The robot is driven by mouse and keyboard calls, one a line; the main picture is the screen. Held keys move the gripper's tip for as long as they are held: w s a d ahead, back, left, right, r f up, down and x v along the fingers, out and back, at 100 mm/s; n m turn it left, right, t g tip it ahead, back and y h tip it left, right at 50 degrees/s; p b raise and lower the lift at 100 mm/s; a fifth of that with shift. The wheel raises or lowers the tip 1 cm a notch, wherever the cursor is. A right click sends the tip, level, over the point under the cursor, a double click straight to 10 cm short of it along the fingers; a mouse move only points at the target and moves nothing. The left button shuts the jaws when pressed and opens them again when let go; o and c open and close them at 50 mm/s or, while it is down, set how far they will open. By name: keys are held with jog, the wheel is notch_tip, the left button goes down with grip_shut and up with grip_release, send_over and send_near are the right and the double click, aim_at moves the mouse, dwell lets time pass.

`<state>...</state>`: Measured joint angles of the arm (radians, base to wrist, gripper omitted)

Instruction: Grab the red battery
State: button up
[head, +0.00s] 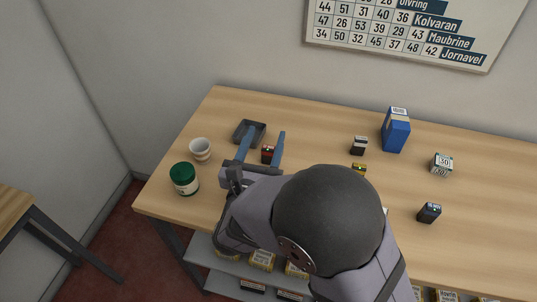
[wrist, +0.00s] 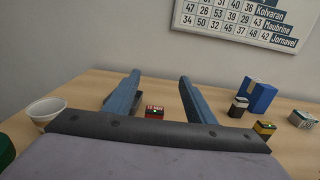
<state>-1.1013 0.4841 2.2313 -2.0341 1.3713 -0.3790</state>
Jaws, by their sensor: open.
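The red battery (head: 267,154), a small block with a red and black body, stands on the wooden counter (head: 310,120) left of the middle. In the wrist view the red battery (wrist: 154,112) shows between the two blue fingers, near the dark palm edge, which hides its lower part. My gripper (head: 266,133) is open, its fingers on either side of the battery in the head view. My gripper also shows in the wrist view (wrist: 160,77), and nothing is held. I cannot tell whether the fingers are at the battery's height or above it.
A dark tray (head: 243,127) lies behind the left finger. A white cup (head: 200,150) and green jar (head: 184,178) stand at left. To the right are a black-and-white battery (head: 359,146), yellow battery (head: 359,168), blue box (head: 396,131), white cube (head: 442,164) and dark battery (head: 429,213).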

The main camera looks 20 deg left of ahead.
aim_at(267, 153)
notch_tip(267, 153, down, 8)
jog(key=shift+w+r+p, duration=0.2)
jog(key=shift+w+p, duration=0.15)
jog(key=shift+w, duration=0.3)
jog(key=shift+w+a+p, duration=0.1)
jog(key=shift+w+p, duration=0.6)
jog(key=shift+w, duration=2.4)
jog(key=c, duration=1.2)
